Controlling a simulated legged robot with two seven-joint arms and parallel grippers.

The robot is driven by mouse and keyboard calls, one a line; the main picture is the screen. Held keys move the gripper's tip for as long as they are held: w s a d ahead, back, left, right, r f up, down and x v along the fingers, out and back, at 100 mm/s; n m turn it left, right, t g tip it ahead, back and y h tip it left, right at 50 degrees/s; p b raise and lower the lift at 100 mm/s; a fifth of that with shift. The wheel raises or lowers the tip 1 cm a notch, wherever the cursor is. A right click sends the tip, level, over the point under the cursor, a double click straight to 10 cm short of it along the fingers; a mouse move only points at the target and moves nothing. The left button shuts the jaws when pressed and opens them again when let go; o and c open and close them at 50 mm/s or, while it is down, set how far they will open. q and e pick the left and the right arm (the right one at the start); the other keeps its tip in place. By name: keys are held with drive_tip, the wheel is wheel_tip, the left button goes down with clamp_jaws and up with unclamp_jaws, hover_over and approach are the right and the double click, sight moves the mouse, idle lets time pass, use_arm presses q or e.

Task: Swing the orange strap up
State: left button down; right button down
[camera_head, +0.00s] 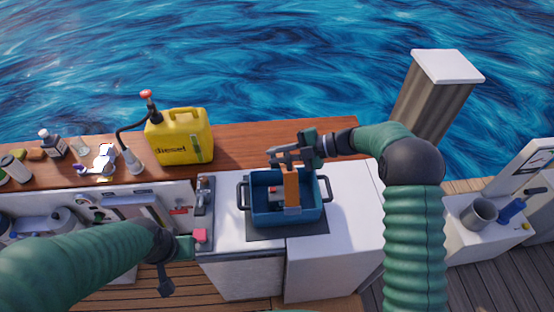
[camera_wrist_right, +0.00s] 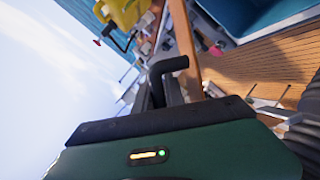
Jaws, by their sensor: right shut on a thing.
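The orange strap (camera_head: 291,187) stands roughly upright over the blue bin (camera_head: 262,214), its lower end at the bin's front side. My right gripper (camera_head: 290,156) is at the strap's upper end and shut on it. In the right wrist view the orange strap (camera_wrist_right: 186,42) runs up from between the dark fingers, partly hidden by them. My left gripper (camera_head: 166,275) hangs low at the left, away from the strap; whether its fingers are open is unclear.
A yellow diesel can (camera_head: 185,138) with a hose pump stands on the wooden ledge behind left, near several bottles. A capped post (camera_head: 430,100) is at the right. A grey mug (camera_head: 479,214) stands far right.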

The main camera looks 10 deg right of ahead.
drive_tip(key=shift+w+d+r+m+g+p, duration=0.1)
drive_tip(key=shift+w+r+m+g+p, duration=0.3)
drive_tip(key=shift+w+r+p, duration=0.65)
drive_tip(key=shift+w+f, duration=0.1)
drive_tip(key=shift+f, duration=0.05)
drive_tip(key=c, duration=1.7)
unclamp_jaws()
drive_tip(key=shift+d, duration=0.1)
drive_tip(key=b+v, duration=0.4)
drive_tip(key=v, duration=1.3)
